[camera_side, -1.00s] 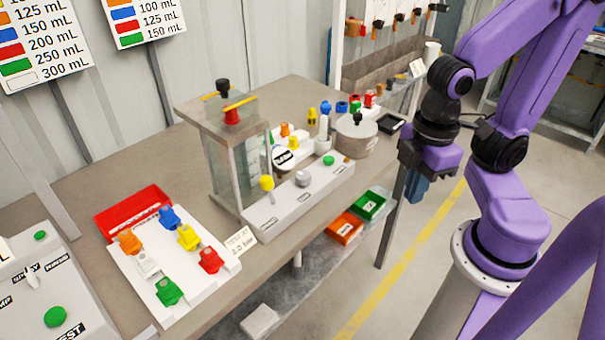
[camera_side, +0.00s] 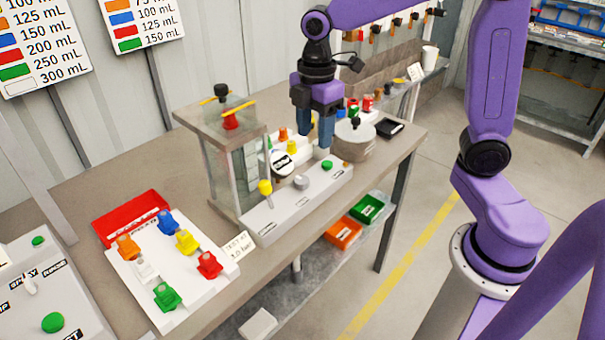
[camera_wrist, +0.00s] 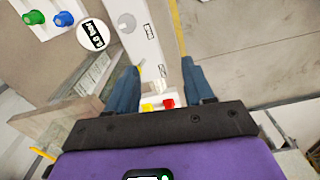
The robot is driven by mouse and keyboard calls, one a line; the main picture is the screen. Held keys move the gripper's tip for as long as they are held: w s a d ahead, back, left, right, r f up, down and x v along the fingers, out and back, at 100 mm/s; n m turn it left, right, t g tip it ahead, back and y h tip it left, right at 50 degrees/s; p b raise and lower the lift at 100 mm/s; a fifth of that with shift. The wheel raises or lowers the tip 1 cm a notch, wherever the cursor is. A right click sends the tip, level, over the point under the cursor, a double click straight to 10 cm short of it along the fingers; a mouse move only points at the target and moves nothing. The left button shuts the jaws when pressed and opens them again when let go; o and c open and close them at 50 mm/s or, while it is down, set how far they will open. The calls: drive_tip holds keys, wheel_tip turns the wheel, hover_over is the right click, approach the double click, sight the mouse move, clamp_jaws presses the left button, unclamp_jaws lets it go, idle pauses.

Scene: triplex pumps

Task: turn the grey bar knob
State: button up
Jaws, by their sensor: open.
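The grey bar knob (camera_side: 301,182) sits on the sloped white panel (camera_side: 270,219), between a yellow-tipped lever (camera_side: 265,188) and a green button (camera_side: 327,165). A grey round knob, seemingly the same one, shows near the top of the wrist view (camera_wrist: 127,22). My gripper (camera_side: 312,142) is open, with its blue fingers pointing down, above and behind the panel near its right end. In the wrist view the spread fingers (camera_wrist: 159,68) hold nothing, and the grey knob lies beyond them. The gripper is apart from the knob.
A glass-walled tank (camera_side: 235,165) stands left of my gripper, with a round gauge (camera_side: 283,163) beside it. A metal pot (camera_side: 354,140) stands close on the right. A white board (camera_side: 150,285) with several coloured valves lies at the left. Small yellow and red pieces (camera_wrist: 168,103) show between the fingers.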

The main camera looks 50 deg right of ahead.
drive_tip(key=n, duration=0.1)
hover_over(302, 179)
wheel_tip(302, 179, down, 17)
drive_tip(key=shift+f, duration=0.1)
idle(0.5)
drive_tip(key=c, duration=0.8)
